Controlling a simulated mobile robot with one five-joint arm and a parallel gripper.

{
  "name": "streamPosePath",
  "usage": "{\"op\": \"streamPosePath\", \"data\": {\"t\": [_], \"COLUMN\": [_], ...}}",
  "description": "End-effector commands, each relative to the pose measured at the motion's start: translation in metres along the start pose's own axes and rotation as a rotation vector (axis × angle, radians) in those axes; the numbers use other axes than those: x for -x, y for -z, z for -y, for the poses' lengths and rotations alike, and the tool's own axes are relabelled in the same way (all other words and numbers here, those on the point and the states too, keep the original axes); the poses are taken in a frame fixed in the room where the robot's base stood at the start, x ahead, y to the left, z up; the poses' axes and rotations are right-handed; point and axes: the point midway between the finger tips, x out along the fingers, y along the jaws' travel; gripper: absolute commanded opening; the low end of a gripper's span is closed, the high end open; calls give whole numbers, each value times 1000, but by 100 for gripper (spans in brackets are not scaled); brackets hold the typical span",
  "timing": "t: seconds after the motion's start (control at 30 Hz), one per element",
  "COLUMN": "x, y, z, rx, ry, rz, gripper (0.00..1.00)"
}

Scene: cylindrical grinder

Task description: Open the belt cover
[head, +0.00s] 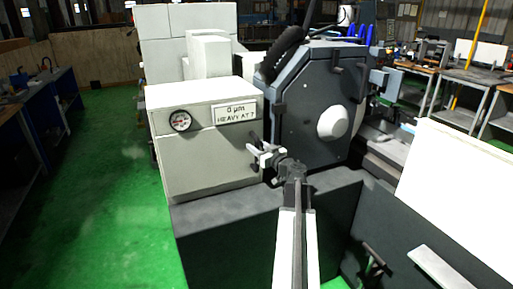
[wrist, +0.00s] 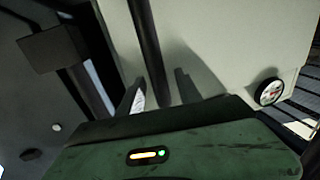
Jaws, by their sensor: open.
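The dark grey many-sided cover (head: 300,110), with a pale round hub, stands at the centre right of the head view. I take it to be the belt cover; it looks shut. My gripper (head: 256,153) is in front of the corner where it meets the cream housing. In the wrist view my gripper (wrist: 158,88) is open, its fingers pointing at the cream face. A dark upright bar (wrist: 147,45) shows between the fingers in that view. I cannot tell whether they touch it, nor which part it belongs to.
The cream housing (head: 205,145) with a round gauge (head: 180,121) stands left of the cover; the gauge also shows in the wrist view (wrist: 270,91). The dark machine base (head: 225,220) lies below. A white panel (head: 455,190) stands at right. Green floor (head: 115,190) is clear at left.

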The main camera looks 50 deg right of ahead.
Motion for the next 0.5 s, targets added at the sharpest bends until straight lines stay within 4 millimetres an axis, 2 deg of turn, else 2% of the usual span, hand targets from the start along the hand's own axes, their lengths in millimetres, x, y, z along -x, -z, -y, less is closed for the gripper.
{"op": "streamPosePath", "data": {"t": [0.17, 0.27, 0.3, 0.33, 0.5], "x": [0, 0, 0, 0, 0], "y": [0, 0, 0, 0, 0], "z": [1, 1, 1, 1, 1], "rx": [0, 0, 0, 0, 0], "ry": [0, 1, 1, 1, 1], "rz": [0, 0, 0, 0, 0], "gripper": [41, 16, 5, 0, 0]}}
